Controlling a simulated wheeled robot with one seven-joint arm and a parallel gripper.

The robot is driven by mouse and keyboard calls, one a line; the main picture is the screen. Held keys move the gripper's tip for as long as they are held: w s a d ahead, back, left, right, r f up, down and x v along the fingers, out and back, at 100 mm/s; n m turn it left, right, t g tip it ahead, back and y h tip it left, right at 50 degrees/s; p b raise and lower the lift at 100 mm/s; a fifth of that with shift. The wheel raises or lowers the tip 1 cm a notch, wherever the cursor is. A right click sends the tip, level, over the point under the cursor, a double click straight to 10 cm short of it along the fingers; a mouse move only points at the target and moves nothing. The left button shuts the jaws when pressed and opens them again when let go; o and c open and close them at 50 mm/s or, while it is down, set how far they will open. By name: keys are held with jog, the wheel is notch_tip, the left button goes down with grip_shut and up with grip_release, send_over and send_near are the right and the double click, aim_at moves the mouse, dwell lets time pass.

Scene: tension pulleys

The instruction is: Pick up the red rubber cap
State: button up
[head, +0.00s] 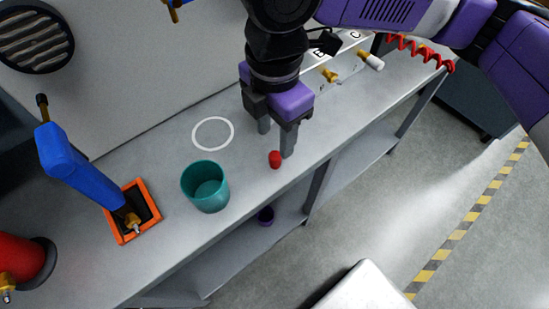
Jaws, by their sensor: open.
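The red rubber cap (275,159) is a small red piece on the grey bench, near its front edge. My gripper (276,143) points down over the bench with two grey fingers spread apart. The fingers are open and empty. The cap lies just in front of and below the fingertips, close to the right finger. Whether a finger touches the cap I cannot tell.
A teal cup (205,187) stands left of the cap, with a white ring (213,133) marked behind it. A blue tool sits in an orange square holder (124,235) further left. Brass fittings (329,75) are behind right. A shelf (245,242) runs below the bench (160,182).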

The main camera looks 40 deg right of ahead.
aim_at(277, 154)
jog(key=f, duration=0.3)
jog(key=f+b, duration=0.1)
jog(key=f, duration=0.3)
jog(key=shift+s+d, duration=0.1)
jog(key=shift+d, duration=0.1)
grip_shut()
